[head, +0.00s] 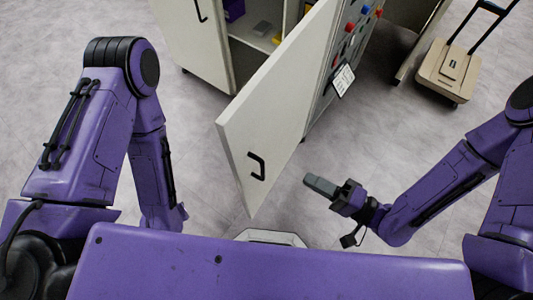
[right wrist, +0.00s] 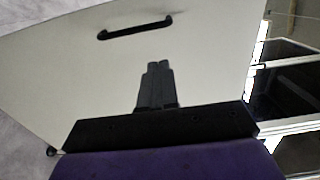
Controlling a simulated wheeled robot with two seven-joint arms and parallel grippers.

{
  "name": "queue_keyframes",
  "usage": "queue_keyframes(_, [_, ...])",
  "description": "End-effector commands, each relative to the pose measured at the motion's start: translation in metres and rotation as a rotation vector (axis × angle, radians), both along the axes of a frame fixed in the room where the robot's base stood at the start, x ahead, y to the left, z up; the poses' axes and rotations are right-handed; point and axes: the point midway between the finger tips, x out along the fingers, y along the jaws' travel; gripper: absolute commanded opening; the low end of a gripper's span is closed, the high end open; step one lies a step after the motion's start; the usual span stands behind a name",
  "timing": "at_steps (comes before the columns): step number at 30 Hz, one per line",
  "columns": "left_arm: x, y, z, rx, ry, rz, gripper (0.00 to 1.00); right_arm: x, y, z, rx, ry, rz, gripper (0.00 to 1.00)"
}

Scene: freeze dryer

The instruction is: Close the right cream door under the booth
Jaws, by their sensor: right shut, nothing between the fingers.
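The right cream door (head: 277,103) stands swung open, out from the booth's cabinet toward me. Its black handle (head: 257,166) is near the free lower end in the head view. My right gripper (head: 309,179) is shut and empty, to the right of the door, on the side with the handle. In the right wrist view the door panel (right wrist: 100,75) fills most of the picture, with the handle (right wrist: 135,28) beyond the closed fingertips (right wrist: 157,68). I cannot tell whether the fingers touch the panel. My left arm hangs at the left; its gripper is out of view.
Another cream door (head: 190,50) with a black handle is at the upper left. Between the doors, the open cabinet shelf (head: 255,37) holds small items. A control panel (head: 350,40) and a beige wheeled cart (head: 447,70) are at the upper right. Floor around the door is clear.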

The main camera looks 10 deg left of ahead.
Motion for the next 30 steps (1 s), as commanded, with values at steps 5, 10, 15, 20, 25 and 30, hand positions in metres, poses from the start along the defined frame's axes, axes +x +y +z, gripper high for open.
queue_keyframes(5, [0.000,0.000,0.002,0.000,0.000,0.000,0.32,0.011,0.026,0.001,-0.001,-0.002,0.006,0.00])
queue_keyframes(10, [0.000,0.000,0.007,0.000,0.000,0.000,0.32,0.027,0.061,0.001,-0.004,-0.004,0.006,0.00])
queue_keyframes(15, [0.000,0.000,0.011,0.000,0.000,0.000,0.32,0.042,0.093,0.001,-0.005,-0.003,0.005,0.00])
queue_keyframes(20, [0.000,0.000,0.015,0.000,0.000,0.000,0.32,0.052,0.115,0.000,-0.004,-0.002,0.003,0.00])
queue_keyframes(25, [0.000,0.000,0.016,0.000,0.000,0.000,0.32,0.057,0.124,-0.001,-0.005,-0.002,0.001,0.00])
queue_keyframes(30, [0.000,0.000,0.016,0.000,0.000,0.000,0.32,0.057,0.124,-0.001,-0.005,-0.001,0.001,0.00])
